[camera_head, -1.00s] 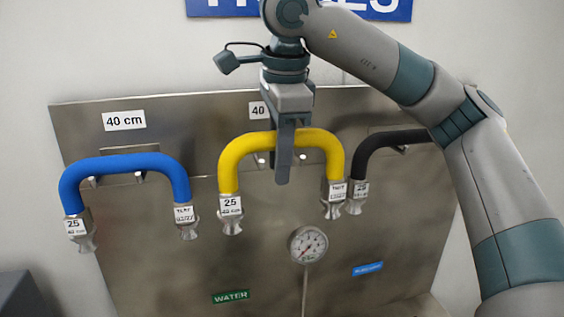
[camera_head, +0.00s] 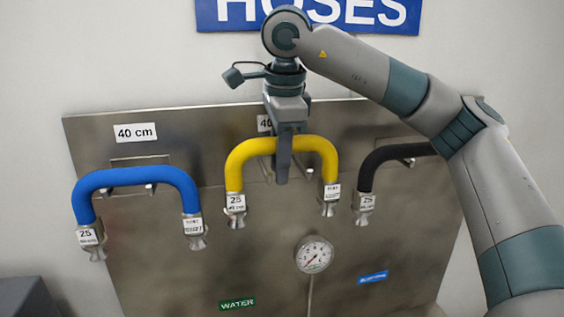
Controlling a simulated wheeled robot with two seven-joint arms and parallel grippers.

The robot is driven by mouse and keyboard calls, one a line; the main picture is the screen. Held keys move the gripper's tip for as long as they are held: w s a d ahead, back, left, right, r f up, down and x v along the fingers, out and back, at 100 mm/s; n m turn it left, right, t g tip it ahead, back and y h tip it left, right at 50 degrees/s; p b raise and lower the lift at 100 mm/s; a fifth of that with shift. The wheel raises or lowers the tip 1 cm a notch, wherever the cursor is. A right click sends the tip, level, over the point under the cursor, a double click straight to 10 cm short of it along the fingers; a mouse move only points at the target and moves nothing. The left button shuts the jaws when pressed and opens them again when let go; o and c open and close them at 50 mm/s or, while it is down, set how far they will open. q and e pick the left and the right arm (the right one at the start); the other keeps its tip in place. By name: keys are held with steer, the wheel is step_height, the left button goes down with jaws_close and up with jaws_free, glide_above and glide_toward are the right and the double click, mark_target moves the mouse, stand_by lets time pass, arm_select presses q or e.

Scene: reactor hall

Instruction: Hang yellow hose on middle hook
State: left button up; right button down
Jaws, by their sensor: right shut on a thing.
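The yellow hose (camera_head: 241,165) is a short arch with metal couplings and white tags on its two hanging ends. My right gripper (camera_head: 283,168) comes from above and is shut on the top middle of the arch. The hose is in front of the middle of the steel panel (camera_head: 200,270). The middle hook (camera_head: 268,172) shows only in part under the arch, behind the hose and gripper. I cannot tell whether the hose touches it. My left gripper is not in view.
A blue hose (camera_head: 135,178) hangs on the left hook and a black hose (camera_head: 375,165) on the right one, partly behind my right arm. A round gauge (camera_head: 314,254) stands below the yellow hose. A blue HOSES sign (camera_head: 240,14) is above the panel.

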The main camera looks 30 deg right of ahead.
steer(key=shift+w+f+b, duration=0.15)
steer(key=shift+f+b, duration=0.4)
steer(key=shift+f, duration=0.15)
steer(key=shift+w+f+b, duration=0.1)
steer(key=shift+f+b, duration=0.4)
steer(key=shift+f, duration=0.25)
steer(key=c, duration=1.4)
jaws_free()
steer(key=s+r, duration=0.1)
steer(key=r, duration=0.4)
steer(key=s+r+b, duration=0.1)
steer(key=r, duration=0.5)
steer(key=s+r+b, duration=0.1)
steer(key=r, duration=0.5)
steer(key=shift+s+a, duration=0.2)
steer(key=shift+a, duration=0.2)
